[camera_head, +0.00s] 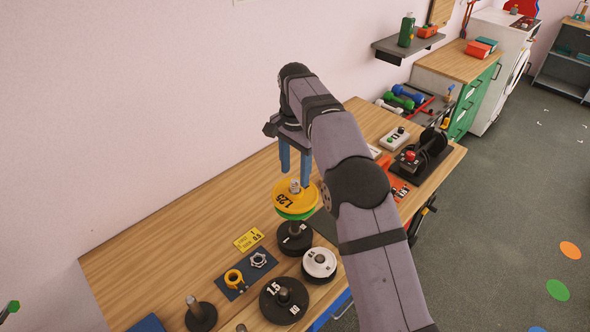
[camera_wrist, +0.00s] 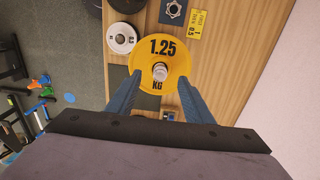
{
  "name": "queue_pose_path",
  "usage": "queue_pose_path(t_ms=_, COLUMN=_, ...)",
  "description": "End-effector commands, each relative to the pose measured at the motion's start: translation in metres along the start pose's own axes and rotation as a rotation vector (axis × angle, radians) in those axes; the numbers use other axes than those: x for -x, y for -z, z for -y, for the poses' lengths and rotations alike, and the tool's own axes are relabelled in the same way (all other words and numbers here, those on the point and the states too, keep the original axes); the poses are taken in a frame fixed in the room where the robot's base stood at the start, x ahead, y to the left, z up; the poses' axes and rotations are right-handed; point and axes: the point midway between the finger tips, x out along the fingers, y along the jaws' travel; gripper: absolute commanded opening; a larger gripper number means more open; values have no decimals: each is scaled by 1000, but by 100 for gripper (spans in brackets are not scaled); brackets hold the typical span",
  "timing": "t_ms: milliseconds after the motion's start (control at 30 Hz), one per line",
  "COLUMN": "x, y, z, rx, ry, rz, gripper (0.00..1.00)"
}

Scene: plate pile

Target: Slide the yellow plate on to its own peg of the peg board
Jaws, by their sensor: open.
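The yellow plate (camera_head: 283,200), marked 1.25, lies roughly flat around an upright metal peg (camera_head: 294,186) whose tip stands out of its hole. A green plate (camera_head: 297,215) shows just beneath it. In the wrist view the yellow plate (camera_wrist: 150,62) is face-on, with the peg tip (camera_wrist: 160,71) in its centre. My gripper (camera_head: 295,175) is open and empty, pointing down just above the yellow plate. In the wrist view its fingertips (camera_wrist: 160,80) appear either side of the peg, over the plate's near part; contact cannot be told. My arm hides part of the bench.
A black plate (camera_head: 293,245), a white plate (camera_head: 321,269) and a larger black plate (camera_head: 272,306) stand close by. A yellow card (camera_head: 249,240) and yellow ring (camera_head: 233,277) lie nearby.

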Motion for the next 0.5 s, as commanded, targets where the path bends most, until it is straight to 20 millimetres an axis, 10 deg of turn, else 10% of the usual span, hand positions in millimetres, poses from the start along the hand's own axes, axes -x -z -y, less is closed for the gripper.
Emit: queue_pose_path(t_ms=500, x=-39, y=0, z=0, rx=0, ry=-1, rz=1, gripper=47)
